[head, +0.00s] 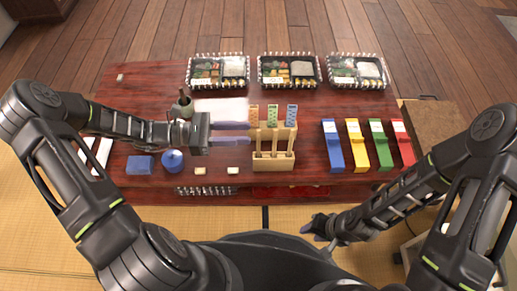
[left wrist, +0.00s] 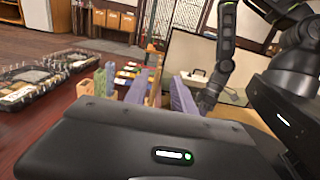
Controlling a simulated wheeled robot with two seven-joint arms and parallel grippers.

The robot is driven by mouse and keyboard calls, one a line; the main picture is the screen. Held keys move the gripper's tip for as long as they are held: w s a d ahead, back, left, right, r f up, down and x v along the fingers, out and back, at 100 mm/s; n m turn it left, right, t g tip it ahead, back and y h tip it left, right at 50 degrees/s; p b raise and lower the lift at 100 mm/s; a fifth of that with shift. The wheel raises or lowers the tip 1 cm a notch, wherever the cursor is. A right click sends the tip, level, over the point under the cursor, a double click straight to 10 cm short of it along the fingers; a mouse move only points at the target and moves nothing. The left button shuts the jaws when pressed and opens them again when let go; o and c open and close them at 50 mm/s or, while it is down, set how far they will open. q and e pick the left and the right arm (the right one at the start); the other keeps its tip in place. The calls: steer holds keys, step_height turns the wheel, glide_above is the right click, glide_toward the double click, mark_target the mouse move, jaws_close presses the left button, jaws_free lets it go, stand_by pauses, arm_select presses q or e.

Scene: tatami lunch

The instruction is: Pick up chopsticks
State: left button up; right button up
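Three narrow patterned pieces, orange (head: 254,113), green (head: 272,114) and blue (head: 291,114), stand upright in a light wooden holder (head: 273,162) at the table's middle. They look like the chopsticks or their sleeves; I cannot tell which. My left gripper (head: 232,133) is open, its two purple fingers pointing right, with their tips close to the holder's left side. Whether they touch it is unclear. Its fingers also show in the left wrist view (left wrist: 163,95), with nothing clearly held between them. My right gripper (head: 314,231) is low in front of the table, its finger gap unclear.
Three lunch boxes (head: 289,70) line the back of the dark red table (head: 150,85). Blue (head: 332,146), yellow (head: 357,146), green (head: 381,146) and red (head: 403,144) boxes stand at right. A dark bottle (head: 185,98) and a blue round pot (head: 172,160) are near my left gripper.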

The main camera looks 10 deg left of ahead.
mark_target(259, 133)
arm_select(q)
steer(key=b+x, duration=0.1)
steer(key=x, duration=0.4)
steer(key=shift+w+f+b, duration=0.1)
steer(key=shift+w+b, duration=0.05)
steer(key=shift+b, duration=0.25)
steer(key=shift+c, duration=0.5)
jaws_close()
